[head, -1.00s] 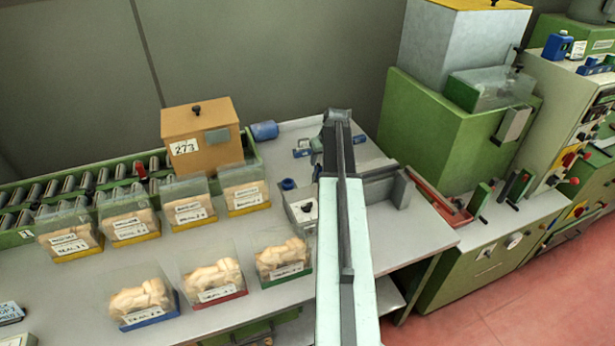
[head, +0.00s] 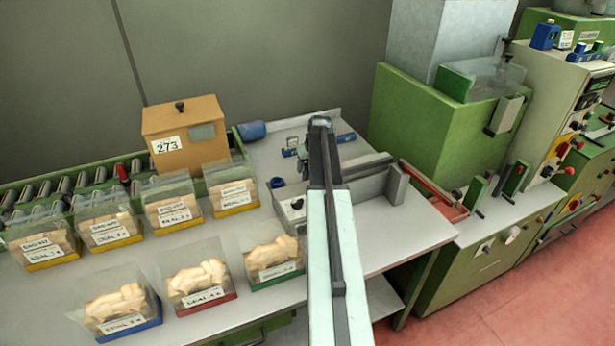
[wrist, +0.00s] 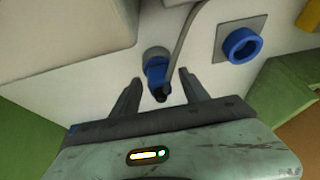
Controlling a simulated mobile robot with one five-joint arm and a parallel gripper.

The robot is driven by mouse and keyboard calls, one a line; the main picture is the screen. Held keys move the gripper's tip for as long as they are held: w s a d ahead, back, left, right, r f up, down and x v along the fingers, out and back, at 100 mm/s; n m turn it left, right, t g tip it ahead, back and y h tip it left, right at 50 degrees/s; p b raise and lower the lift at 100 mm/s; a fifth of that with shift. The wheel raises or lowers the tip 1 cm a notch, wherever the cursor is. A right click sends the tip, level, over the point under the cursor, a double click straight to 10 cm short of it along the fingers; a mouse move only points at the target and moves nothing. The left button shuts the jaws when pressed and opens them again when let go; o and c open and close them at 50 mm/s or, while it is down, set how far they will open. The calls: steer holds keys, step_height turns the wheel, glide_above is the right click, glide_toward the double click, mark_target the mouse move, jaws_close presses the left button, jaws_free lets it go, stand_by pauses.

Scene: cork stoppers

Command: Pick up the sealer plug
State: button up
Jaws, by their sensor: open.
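In the wrist view a blue plug (wrist: 156,70) with a dark tip stands out from an off-white surface; it looks like the sealer plug. My gripper (wrist: 160,79) is open, with one finger on each side of the plug. A gap shows between each finger and the plug, and whether either touches is not clear. The plug's dark end points toward the gripper's palm. In the head view my arm reaches away over the bench and hides most of what lies beyond my gripper (head: 320,124). I cannot pick out the plug there for sure.
In the wrist view a blue ring (wrist: 242,45) on a grey plate sits right of the plug, and a grey bar runs close by. In the head view bins of corks (head: 122,306) and an orange box (head: 184,138) stand left; a green machine (head: 430,125) stands right.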

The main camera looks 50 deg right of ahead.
steer(key=shift+r, duration=0.1)
jaws_close()
step_height(320, 180, up, 10)
steer(key=p, duration=1)
steer(key=shift+r, duration=0.2)
